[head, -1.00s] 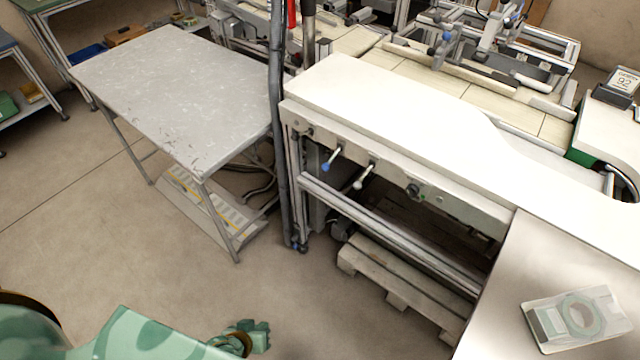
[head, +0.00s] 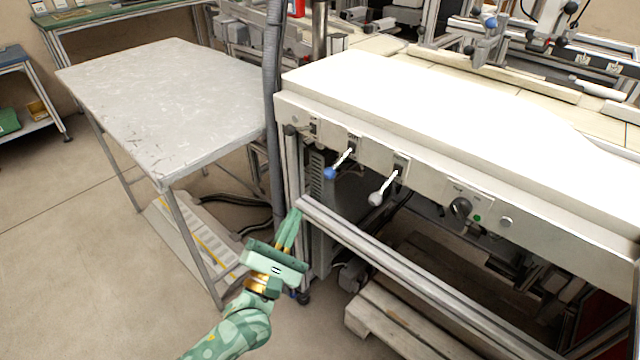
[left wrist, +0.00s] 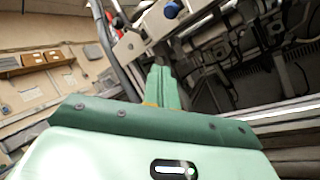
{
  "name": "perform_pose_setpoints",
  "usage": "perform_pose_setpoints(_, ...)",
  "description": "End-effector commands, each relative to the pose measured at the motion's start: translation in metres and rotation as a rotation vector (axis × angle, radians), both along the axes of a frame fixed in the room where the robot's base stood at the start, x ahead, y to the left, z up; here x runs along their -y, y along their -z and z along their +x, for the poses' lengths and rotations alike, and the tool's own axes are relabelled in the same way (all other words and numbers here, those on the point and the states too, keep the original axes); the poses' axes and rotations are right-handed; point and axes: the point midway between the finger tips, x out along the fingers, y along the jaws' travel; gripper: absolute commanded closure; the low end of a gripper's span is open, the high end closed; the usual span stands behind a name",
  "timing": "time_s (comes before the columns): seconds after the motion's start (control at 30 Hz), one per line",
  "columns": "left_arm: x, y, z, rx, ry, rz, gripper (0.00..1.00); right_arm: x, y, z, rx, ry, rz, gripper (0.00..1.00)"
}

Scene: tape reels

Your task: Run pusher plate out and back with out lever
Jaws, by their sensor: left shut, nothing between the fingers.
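Two levers stick out from the front panel of the white-topped machine (head: 440,105) in the head view. One lever has a blue knob (head: 330,173) and the other, to its right, a grey-white knob (head: 376,198). Small labels sit above them, too small to read surely. My left gripper (head: 293,216) is shut and empty, below and left of the blue knob, apart from it. In the left wrist view its closed fingers (left wrist: 161,84) point toward the blue knob (left wrist: 172,10) near the top edge. The pusher plate cannot be made out surely. My right gripper is out of view.
A metal rail (head: 400,265) runs along the machine's front below the levers, close to my left gripper. A grey table (head: 165,100) stands left, beyond a dark vertical conduit (head: 272,110). A wooden pallet (head: 395,325) lies under the machine.

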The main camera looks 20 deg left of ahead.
Motion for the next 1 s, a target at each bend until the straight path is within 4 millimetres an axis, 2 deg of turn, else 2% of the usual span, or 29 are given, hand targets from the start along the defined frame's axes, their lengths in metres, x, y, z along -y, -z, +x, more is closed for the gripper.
perform_pose_setpoints(0.13, 0.0, -0.001, 0.005, -0.001, -0.002, 0.002, 1.0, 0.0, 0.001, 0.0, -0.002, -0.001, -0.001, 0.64)
perform_pose_setpoints(0.27, 0.001, -0.007, 0.02, -0.001, -0.002, 0.002, 1.0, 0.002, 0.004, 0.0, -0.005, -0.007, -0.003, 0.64)
perform_pose_setpoints(0.63, 0.004, -0.039, 0.09, -0.003, -0.002, 0.001, 1.0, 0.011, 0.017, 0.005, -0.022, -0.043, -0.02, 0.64)
perform_pose_setpoints(0.67, 0.006, -0.041, 0.092, -0.004, -0.001, 0.0, 1.0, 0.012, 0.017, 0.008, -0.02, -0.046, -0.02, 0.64)
perform_pose_setpoints(0.77, 0.017, -0.05, 0.078, -0.004, -0.002, 0.0, 1.0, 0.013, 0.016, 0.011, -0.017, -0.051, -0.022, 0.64)
perform_pose_setpoints(1.0, 0.029, -0.059, 0.066, -0.005, -0.002, 0.005, 1.0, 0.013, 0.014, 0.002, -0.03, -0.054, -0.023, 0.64)
